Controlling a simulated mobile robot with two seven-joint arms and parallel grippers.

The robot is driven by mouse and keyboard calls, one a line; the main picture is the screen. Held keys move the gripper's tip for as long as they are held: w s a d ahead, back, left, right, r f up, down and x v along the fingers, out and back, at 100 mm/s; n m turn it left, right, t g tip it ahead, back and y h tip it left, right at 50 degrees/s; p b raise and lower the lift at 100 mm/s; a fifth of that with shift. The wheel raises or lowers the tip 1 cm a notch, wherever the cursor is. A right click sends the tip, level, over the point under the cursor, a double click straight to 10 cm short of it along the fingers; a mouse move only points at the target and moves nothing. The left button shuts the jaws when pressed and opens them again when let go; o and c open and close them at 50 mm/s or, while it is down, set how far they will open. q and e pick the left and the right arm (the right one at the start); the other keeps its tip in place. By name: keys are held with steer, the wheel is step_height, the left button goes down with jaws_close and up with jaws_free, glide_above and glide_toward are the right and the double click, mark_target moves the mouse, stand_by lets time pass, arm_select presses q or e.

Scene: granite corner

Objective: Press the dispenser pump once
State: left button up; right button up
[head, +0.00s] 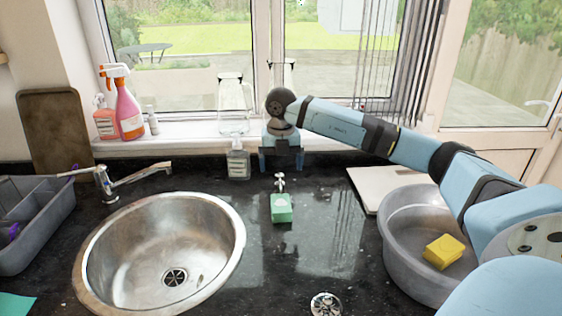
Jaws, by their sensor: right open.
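A green dispenser (282,209) with a pale pump head on top stands upright on the dark granite counter, right of the sink. I see no contact with either, and the exact depth is hard to judge. My left gripper is out of view.
A round steel sink (232,262) with a tap (135,181) lies at left. A grey basin (392,245) with a yellow sponge (443,251) sits at right beside a pale board (372,188). Spray bottles (128,112) and a glass jug (233,108) stand on the ledge. A drain strainer (326,305) lies in front.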

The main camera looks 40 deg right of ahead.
mark_target(281, 203)
step_height(281, 203, down, 13)
steer(key=shift+f, duration=0.2)
stand_by(0.4)
steer(key=c, duration=1)
